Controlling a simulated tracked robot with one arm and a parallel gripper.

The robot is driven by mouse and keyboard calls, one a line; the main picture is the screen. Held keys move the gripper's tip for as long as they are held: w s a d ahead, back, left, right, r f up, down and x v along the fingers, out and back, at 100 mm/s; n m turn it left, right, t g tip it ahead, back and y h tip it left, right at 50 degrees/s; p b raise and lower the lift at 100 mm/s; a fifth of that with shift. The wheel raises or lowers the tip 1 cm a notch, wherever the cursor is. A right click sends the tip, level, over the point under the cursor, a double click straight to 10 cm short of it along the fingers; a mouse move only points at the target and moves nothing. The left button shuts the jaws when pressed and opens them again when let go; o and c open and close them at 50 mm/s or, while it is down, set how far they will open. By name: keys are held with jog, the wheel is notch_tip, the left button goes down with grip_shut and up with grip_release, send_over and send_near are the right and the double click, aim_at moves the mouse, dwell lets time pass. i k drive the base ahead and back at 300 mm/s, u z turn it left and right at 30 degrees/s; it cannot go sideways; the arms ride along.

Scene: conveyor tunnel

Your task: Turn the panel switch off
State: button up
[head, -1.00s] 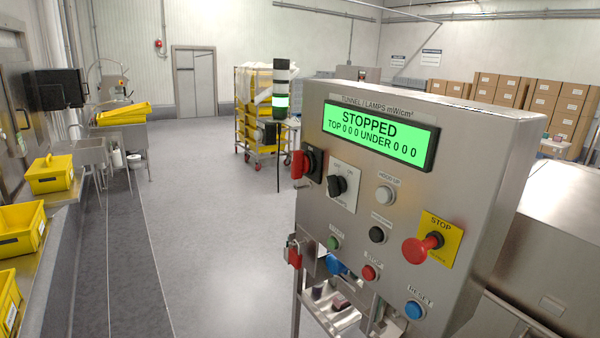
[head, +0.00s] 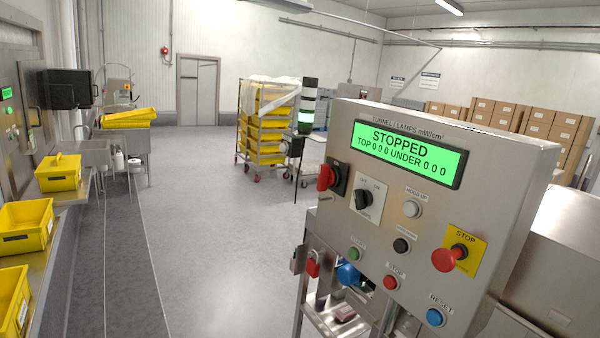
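The steel control panel (head: 400,235) stands at right of centre, turned slightly. Its green display (head: 408,155) reads "STOPPED, TOP 0 0 0 UNDER 0 0 0". A red rotary switch handle (head: 326,177) sits on a black plate at the panel's upper left. Beside it is a black selector knob (head: 363,198) on a white plate; its lettering is too small to read surely. I cannot tell which of the two is the panel switch, or its exact setting. My gripper is not in view, and nothing visible touches the panel.
A red stop button (head: 447,260), a blue reset button (head: 435,317) and several small buttons share the panel. A red padlock (head: 313,265) hangs below left. Yellow crates (head: 58,173) line the left bench. The grey floor (head: 205,240) between is clear.

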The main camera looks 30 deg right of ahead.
aim_at(326, 178)
jog(key=u, duration=0.05)
jog(key=i, duration=1)
jog(key=z, duration=0.05)
